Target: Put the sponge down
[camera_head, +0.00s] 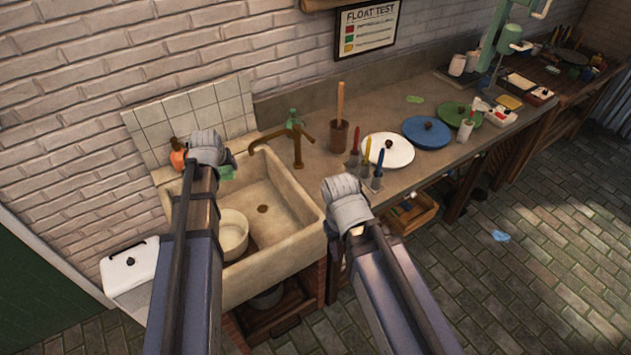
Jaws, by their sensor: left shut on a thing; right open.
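A small green piece, which looks like the sponge (227,173), shows at the lower right of my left gripper (210,150). My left gripper is over the back left corner of the stone sink (285,207) and is shut on this green piece. Most of the sponge is hidden behind the gripper, and I cannot tell whether it touches the sink. My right gripper (346,200) is open, in front of the counter edge to the right of the sink. I see nothing held in it.
An orange bottle (178,156) stands just left of my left gripper. White, blue and green plates (388,151) and several upright tools occupy the counter to the right.

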